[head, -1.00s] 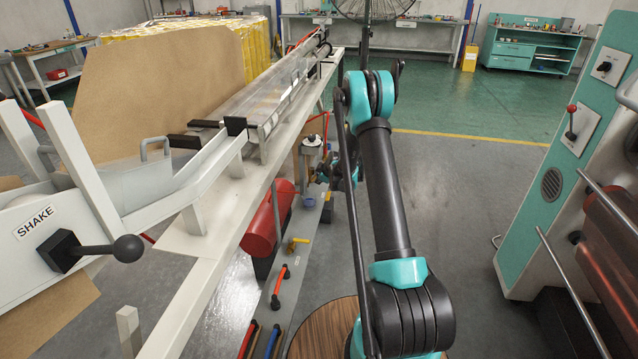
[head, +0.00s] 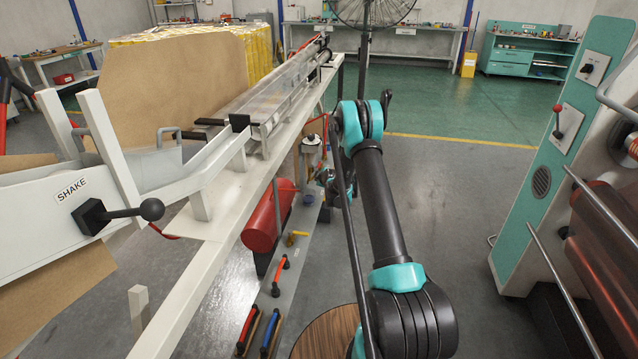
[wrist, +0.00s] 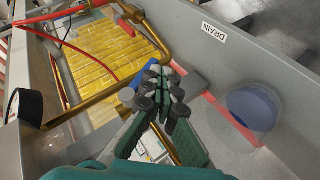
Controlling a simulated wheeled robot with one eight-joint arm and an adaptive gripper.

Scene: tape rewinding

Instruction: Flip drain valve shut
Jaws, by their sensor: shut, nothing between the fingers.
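A DRAIN label (wrist: 214,33) is on a grey panel in the wrist view. In the head view my gripper (head: 326,178) is small and partly hidden by my arm, beside the air unit under the rail.
A blue cup (wrist: 254,107) stands right of my fingers. A gauge (wrist: 24,106) is at the left. In the head view a red tank (head: 268,218), a yellow valve handle (head: 297,235) and a white frame rail (head: 225,270) lie left of my arm.

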